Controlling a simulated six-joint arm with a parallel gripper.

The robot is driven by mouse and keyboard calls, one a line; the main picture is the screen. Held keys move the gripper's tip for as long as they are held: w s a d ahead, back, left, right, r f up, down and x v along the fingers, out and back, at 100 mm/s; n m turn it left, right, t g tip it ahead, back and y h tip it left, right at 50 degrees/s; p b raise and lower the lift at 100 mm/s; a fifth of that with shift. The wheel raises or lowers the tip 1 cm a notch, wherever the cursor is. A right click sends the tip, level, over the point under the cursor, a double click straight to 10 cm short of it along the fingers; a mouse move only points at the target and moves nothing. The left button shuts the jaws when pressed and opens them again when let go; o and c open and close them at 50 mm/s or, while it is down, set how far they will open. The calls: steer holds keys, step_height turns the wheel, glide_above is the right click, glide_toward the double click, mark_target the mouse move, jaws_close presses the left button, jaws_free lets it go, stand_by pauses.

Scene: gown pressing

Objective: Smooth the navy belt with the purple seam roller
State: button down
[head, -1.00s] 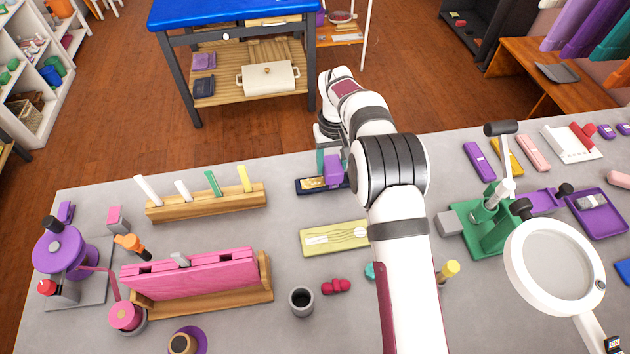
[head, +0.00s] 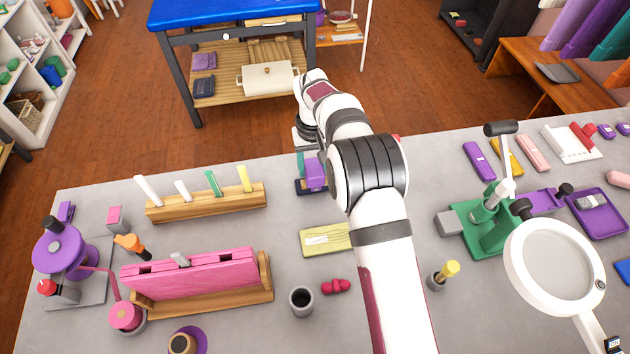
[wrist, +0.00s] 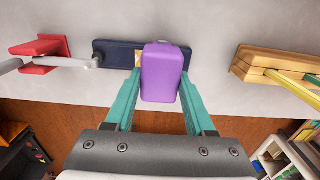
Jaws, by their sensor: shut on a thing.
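The purple seam roller (head: 315,173) is held in my gripper (head: 308,166), whose teal fingers close on its two sides. In the wrist view the roller (wrist: 162,72) stands between the fingertips (wrist: 160,78) and over the right part of the navy belt (wrist: 115,54). The belt lies flat as a dark strip with a gold patch beside the left fingertip. In the head view only part of the belt (head: 301,188) shows by the roller; my arm hides the rest. Whether the roller touches the belt is hidden.
A wooden rack (head: 205,205) with upright sticks stands left of the belt. A yellow-green board (head: 318,240) lies nearer, partly behind my arm. A green press (head: 490,225) stands right.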

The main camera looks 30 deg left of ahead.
stand_by(0.3)
steer(key=shift+s+a, duration=1.6)
step_height(320, 180, up, 6)
